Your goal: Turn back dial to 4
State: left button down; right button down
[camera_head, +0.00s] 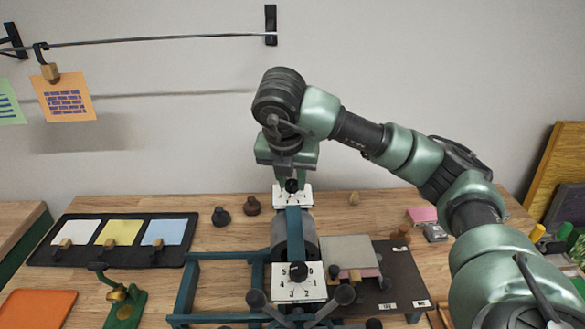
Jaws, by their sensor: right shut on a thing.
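The back dial (281,198) is a white plate at the far end of a grey cylinder device on the wooden table. My right gripper (291,184) points down at it and is shut on its dark knob. The gripper covers much of this dial, and its numbers and pointer cannot be read. The front dial (313,290) is a white numbered plate with a dark round knob (299,271), nearer to me, and nothing holds it. My left gripper is not in view.
A teal frame (190,290) and dark spoked handles (258,299) surround the device's near end. A black tray (103,256) with three coloured cards lies left. A dark board (403,275) with a grey block (347,252) lies right. A rail with hanging notes (64,99) runs along the wall.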

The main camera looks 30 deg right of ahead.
jog(key=m+p, duration=0.2)
jog(key=m+g+p, duration=0.1)
jog(key=m+g+h+p, duration=0.1)
jog(key=m+p, duration=0.1)
jog(key=shift+w+r+m+p, duration=0.15)
jog(key=shift+r+m+p, duration=0.1)
jog(key=shift+m+p, duration=0.05)
jog(key=m+g+p, duration=0.1)
jog(key=m+p, duration=0.1)
jog(key=m, duration=0.1)
jog(key=shift+a+f, duration=0.1)
jog(key=shift+w+f+m+g+p, duration=0.15)
jog(key=shift+m+g+p, duration=0.15)
jog(key=shift+m+p, duration=0.4)
jog(key=c, duration=1.1)
grip_release()
jog(key=shift+c, duration=0.2)
